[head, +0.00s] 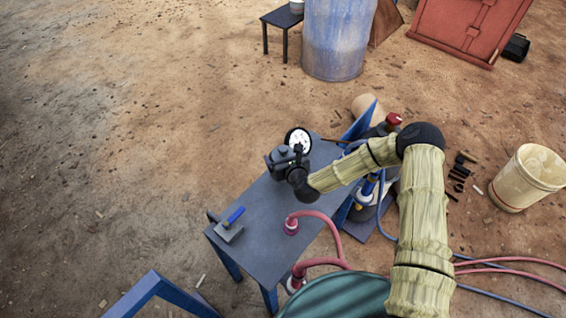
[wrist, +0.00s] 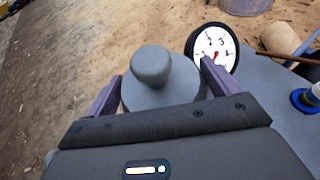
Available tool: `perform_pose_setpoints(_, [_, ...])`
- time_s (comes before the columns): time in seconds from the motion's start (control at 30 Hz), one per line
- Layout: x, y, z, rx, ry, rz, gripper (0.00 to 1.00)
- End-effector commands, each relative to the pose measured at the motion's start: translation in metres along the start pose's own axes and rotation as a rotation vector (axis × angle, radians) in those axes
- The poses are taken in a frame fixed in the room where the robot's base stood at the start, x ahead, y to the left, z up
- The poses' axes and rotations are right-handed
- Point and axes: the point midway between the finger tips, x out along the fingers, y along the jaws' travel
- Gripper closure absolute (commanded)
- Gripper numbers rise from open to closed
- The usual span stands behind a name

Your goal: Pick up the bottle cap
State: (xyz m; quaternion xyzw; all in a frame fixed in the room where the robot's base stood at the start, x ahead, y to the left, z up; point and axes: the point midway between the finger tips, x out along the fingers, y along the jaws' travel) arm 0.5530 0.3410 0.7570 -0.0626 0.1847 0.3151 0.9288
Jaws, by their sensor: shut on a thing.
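A grey round cap with a rounded knob on top (wrist: 158,85), which looks like the bottle cap, sits between the two purple fingers of my gripper (wrist: 163,74) in the wrist view. The fingers are on its left and right sides, and my gripper is shut on it. The lower part of the cap is hidden behind the gripper body. In the head view my gripper (head: 285,157) is at the far left edge of the dark grey table (head: 262,215), beside a white-faced gauge. I cannot tell whether the cap is clear of the tabletop.
The round gauge (head: 298,140) stands close behind my gripper and also shows in the wrist view (wrist: 215,55). A blue-handled tool (head: 230,226) lies at the table's near left. A pink hose (head: 318,222) crosses the right edge. A cream bucket (head: 527,178) stands right.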

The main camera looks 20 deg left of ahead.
Motion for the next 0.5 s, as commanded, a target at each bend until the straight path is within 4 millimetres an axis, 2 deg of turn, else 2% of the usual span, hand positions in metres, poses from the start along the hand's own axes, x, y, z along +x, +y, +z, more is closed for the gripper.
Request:
perform_pose_setpoints(0.03, [-0.005,-0.001,0.012,0.000,-0.005,0.000,0.44])
perform_pose_setpoints(0.2, [-0.016,0.000,0.040,-0.001,-0.003,0.000,0.44])
perform_pose_setpoints(0.33, [-0.020,0.000,0.050,-0.001,-0.002,0.001,0.44])
perform_pose_setpoints(0.5, [-0.021,0.000,0.052,0.000,-0.001,0.001,0.44])
